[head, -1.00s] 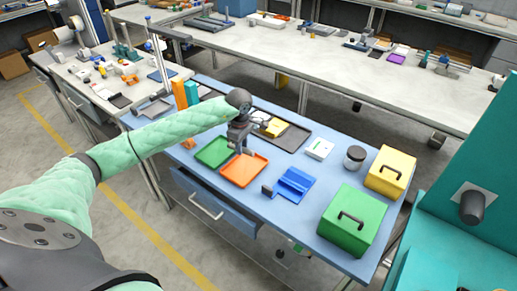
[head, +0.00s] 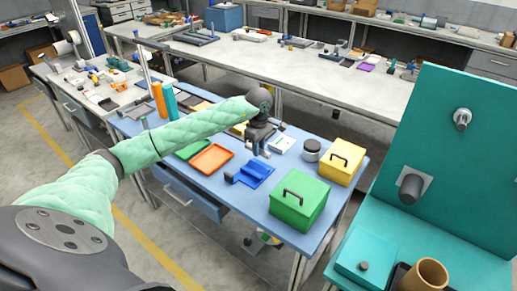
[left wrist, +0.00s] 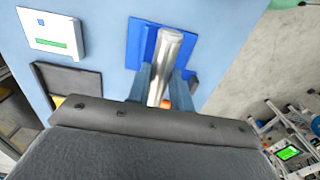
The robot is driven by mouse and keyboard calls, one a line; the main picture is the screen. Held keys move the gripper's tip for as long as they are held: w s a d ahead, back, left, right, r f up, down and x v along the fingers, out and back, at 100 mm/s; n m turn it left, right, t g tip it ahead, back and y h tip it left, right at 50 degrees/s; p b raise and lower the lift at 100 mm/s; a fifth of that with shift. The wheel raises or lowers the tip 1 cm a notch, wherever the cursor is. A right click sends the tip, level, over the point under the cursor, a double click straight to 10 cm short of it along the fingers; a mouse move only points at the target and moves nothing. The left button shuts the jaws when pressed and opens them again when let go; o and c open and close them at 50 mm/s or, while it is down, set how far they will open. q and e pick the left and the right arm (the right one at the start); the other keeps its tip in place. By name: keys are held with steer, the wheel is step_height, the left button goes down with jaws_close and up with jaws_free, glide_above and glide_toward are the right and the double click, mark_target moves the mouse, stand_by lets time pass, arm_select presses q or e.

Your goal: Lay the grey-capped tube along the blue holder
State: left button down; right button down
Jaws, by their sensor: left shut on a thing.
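The blue holder (head: 256,172) lies on the blue table, to the right of the orange tray. My left gripper (head: 257,150) is above the table just behind the holder. In the left wrist view the gripper (left wrist: 163,90) is shut on a pale silver-grey tube (left wrist: 168,58), whose length runs out between the fingers. There the tube's far end overlaps the blue holder (left wrist: 136,45) in the picture; whether it touches, I cannot tell. The grey cap cannot be made out clearly. My right gripper is not in view.
The orange tray (head: 211,159) is left of the holder, and a green box (head: 299,203) and yellow box (head: 343,162) stand to its right. A dark-lidded jar (head: 311,150) and a white box (head: 282,144) are behind. A teal stand (head: 440,170) rises at the right.

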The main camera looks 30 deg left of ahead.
arm_select(q)
steer(key=shift+w+a+f, duration=0.1)
steer(key=shift+a+f, duration=0.05)
steer(key=shift+f, duration=0.1)
steer(key=shift+d+f, duration=0.2)
steer(key=shift+f, duration=0.15)
step_height(320, 180, down, 2)
steer(key=shift+a+f, duration=0.1)
steer(key=shift+a, duration=0.05)
steer(key=shift+f+b, duration=0.3)
steer(key=shift+f, duration=1.3)
steer(key=shift+f+b, duration=0.2)
steer(key=shift+b, duration=0.25)
steer(key=shift+f, duration=0.25)
steer(key=shift+f+b, duration=0.15)
steer(key=shift+b, duration=0.25)
steer(key=shift+f+b, duration=0.75)
steer(key=shift+b, duration=0.05)
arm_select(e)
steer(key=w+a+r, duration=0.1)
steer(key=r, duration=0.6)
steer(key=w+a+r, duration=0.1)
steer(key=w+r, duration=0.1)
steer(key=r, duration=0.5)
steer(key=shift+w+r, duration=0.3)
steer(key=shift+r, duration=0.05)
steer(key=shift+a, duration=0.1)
